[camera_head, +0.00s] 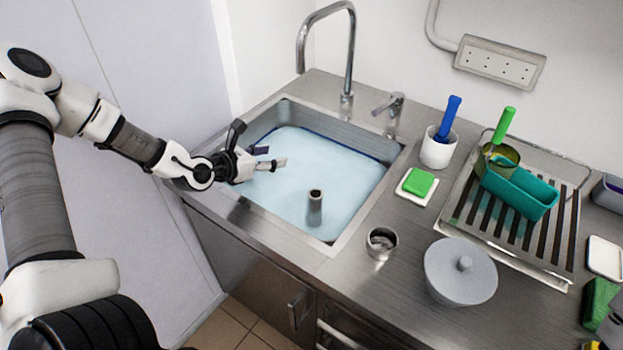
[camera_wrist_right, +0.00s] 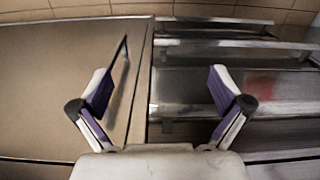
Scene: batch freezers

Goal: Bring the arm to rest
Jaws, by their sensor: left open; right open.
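My left arm comes in from the left in the head view. Its left gripper (camera_head: 272,157) is open and empty, over the left part of the sink (camera_head: 340,247), which holds light blue water. My right gripper (camera_wrist_right: 163,92) shows in the right wrist view with its two purple-padded fingers spread wide and nothing between them. Beyond it are a cabinet front and metal drawer-like fronts. In the head view the right gripper cannot be made out; only a small part of something shows at the lower right edge.
A tap (camera_head: 352,60) rises behind the sink. A grey post (camera_head: 315,207) stands in the water. A metal cup (camera_head: 382,243), a lidded grey pot (camera_head: 460,273), a green sponge (camera_head: 418,182), a white cup (camera_head: 438,150) and a drying rack (camera_head: 463,215) with a teal tub (camera_head: 520,192) crowd the right counter.

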